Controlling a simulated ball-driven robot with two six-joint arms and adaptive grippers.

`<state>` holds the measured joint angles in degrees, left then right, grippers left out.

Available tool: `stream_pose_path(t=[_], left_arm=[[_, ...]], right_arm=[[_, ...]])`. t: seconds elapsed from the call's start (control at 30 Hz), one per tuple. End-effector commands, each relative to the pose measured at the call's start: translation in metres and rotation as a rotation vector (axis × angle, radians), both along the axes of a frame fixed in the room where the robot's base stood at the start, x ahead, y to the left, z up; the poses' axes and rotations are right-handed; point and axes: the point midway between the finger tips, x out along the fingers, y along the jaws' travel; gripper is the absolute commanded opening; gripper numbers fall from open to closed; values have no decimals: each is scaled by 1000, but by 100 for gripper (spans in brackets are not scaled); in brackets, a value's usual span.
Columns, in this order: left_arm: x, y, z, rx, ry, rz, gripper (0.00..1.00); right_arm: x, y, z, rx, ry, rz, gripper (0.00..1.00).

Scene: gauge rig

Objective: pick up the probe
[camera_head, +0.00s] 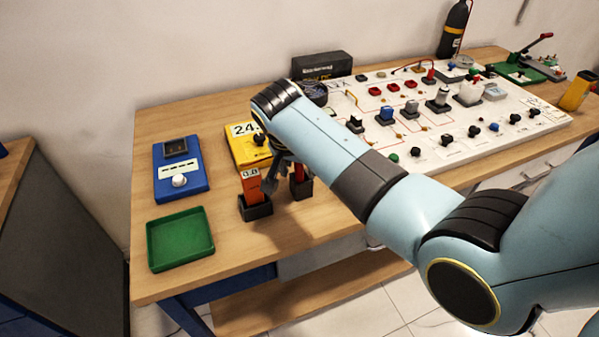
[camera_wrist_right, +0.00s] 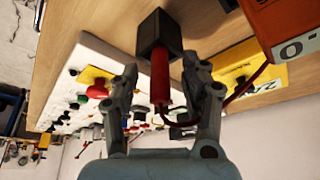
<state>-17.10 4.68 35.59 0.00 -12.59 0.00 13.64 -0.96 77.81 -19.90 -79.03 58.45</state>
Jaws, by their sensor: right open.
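The red probe (camera_wrist_right: 160,78) stands in a black holder block (camera_wrist_right: 158,35), with a thin red lead running from it. In the head view the probe (camera_head: 299,175) shows partly behind my right gripper, in its holder (camera_head: 302,188). My right gripper (camera_head: 282,178) is open and points down at the probe. In the right wrist view its two fingers (camera_wrist_right: 161,84) are on either side of the probe, with gaps visible on both sides. I cannot tell how deep the probe is between them. My left gripper is not in view.
Beside the probe stands an orange meter (camera_head: 253,189) in a black holder (camera_head: 256,208). A yellow meter (camera_head: 250,152) lies behind. A blue box (camera_head: 181,170) and an empty green tray (camera_head: 180,239) are at left. A white circuit board (camera_head: 455,150) fills the right.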

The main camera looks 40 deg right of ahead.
Motion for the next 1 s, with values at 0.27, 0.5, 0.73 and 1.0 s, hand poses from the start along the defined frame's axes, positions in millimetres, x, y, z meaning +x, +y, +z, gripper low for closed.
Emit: stream_pose_path(t=[0.27, 0.5, 0.73, 1.0], left_arm=[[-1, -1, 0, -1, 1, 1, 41], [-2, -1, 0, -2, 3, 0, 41], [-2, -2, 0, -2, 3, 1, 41], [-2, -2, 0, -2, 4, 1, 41]], right_arm=[[3, -4, -15, 2, 0, 0, 46], [2, -4, -15, 2, 0, 0, 28], [2, -4, -15, 2, 1, 1, 0], [3, -4, -14, 2, 0, 0, 0]])
